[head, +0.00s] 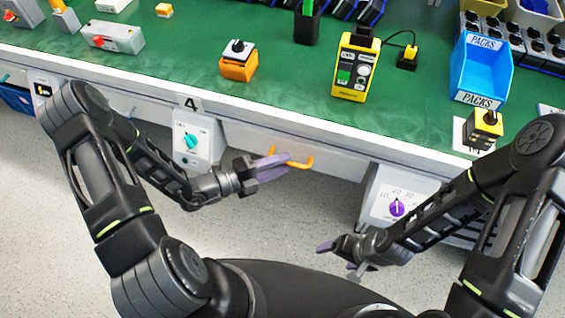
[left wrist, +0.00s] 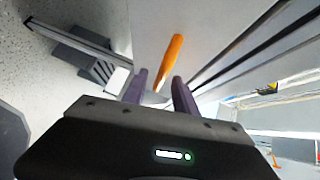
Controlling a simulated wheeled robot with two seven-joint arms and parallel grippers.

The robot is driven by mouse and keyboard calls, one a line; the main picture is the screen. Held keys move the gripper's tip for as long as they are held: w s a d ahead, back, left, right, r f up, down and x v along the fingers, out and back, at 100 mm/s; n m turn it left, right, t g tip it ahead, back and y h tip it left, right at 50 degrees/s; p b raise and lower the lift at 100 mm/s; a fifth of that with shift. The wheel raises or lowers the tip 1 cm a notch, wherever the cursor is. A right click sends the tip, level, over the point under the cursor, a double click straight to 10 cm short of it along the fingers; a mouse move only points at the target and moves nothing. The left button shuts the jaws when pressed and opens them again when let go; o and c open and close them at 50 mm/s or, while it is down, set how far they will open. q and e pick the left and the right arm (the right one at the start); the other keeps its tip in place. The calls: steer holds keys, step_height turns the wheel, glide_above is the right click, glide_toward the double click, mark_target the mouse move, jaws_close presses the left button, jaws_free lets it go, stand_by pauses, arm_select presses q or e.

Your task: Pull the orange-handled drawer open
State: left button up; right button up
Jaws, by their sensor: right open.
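The orange handle (head: 302,164) is on the front of the drawer (head: 330,156) under the green-topped bench. The drawer front sits flush under the bench edge. My left gripper (head: 282,164) is at the left part of the handle, which it partly hides in the head view. In the left wrist view the purple fingers (left wrist: 160,80) stand apart, with the near end of the orange handle (left wrist: 171,60) between their tips; I cannot tell whether they touch it. My right gripper (head: 338,256) is open and empty, low in front of the bench, away from the handle.
A panel with a teal rotary knob (head: 190,141) hangs left of the drawer, and one with a purple knob (head: 397,208) hangs right. On the bench stand an orange switch box (head: 239,66), a yellow device (head: 354,70) and a blue bin (head: 483,68). The floor in front is clear.

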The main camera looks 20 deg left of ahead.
arm_select(q)
steer(key=shift+w+d, duration=0.3)
steer(key=shift+d, duration=0.05)
steer(key=shift+c, duration=0.4)
jaws_close()
stand_by(0.9)
